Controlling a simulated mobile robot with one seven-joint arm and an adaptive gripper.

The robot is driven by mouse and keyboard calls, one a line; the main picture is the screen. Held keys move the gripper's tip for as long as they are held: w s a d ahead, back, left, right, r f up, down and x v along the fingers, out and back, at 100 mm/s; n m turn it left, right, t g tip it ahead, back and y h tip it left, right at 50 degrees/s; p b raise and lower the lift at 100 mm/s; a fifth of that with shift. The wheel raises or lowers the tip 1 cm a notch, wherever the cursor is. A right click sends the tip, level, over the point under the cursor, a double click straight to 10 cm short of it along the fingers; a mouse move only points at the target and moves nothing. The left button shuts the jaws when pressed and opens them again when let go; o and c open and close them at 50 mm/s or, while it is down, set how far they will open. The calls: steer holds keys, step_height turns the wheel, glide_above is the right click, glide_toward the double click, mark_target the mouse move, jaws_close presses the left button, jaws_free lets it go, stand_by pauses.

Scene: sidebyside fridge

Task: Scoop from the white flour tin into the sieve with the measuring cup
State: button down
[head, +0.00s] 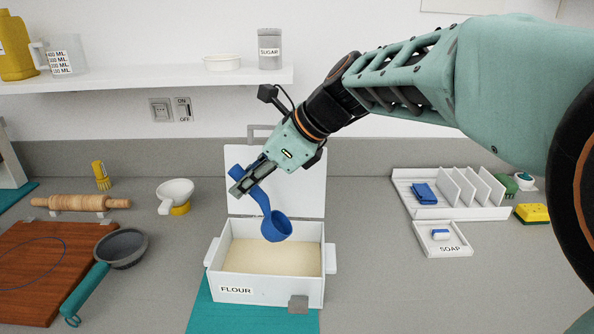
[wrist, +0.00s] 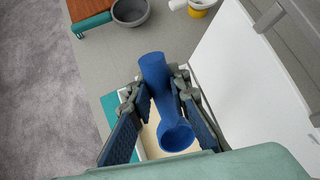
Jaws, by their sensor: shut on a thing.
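The white flour tin (head: 272,292), labelled FLOUR, stands open on a teal mat with its lid (head: 305,180) raised at the back. Pale flour (head: 270,257) covers its inside. My gripper (head: 245,180) is shut on the handle of the blue measuring cup (head: 276,226), above the tin. The cup's bowl hangs low over the flour, apart from it. In the wrist view the cup (wrist: 177,134) sits between both fingers, and its visible inside looks blue, with no flour seen.
A wooden cutting board (head: 45,262) and a rolling pin (head: 80,202) lie at the left. A white cup-like item on a yellow base (head: 175,194) stands behind the sieve. A white rack (head: 450,205) and soap tray (head: 440,240) are at the right. A shelf (head: 150,78) hangs above.

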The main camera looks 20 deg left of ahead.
mark_target(273, 217)
steer(key=shift+d+f+y+b, duration=0.1)
steer(key=shift+d+y+b, duration=0.2)
steer(key=shift+b, duration=0.2)
step_height(273, 217, down, 9)
steer(key=b, duration=0.4)
steer(key=shift+b, duration=0.4)
stand_by(0.5)
steer(key=shift+f, duration=0.2)
stand_by(0.5)
steer(key=shift+w+d+b, duration=0.15)
steer(key=shift+d+b, duration=0.1)
steer(key=shift+b, duration=0.25)
steer(key=shift+w+d+r+y+b, duration=0.1)
steer(key=shift+d+y+b, duration=0.5)
steer(key=shift+b, duration=0.4)
steer(key=shift+d+r+b, duration=0.1)
steer(key=shift+b, duration=0.25)
steer(key=shift+d+r+y, duration=0.15)
steer(key=shift+d+y, duration=0.05)
steer(key=shift+y, duration=0.2)
steer(key=shift+w+d+r+y, duration=0.1)
steer(key=shift+d+r+y, duration=0.05)
steer(key=shift+d+y, duration=0.15)
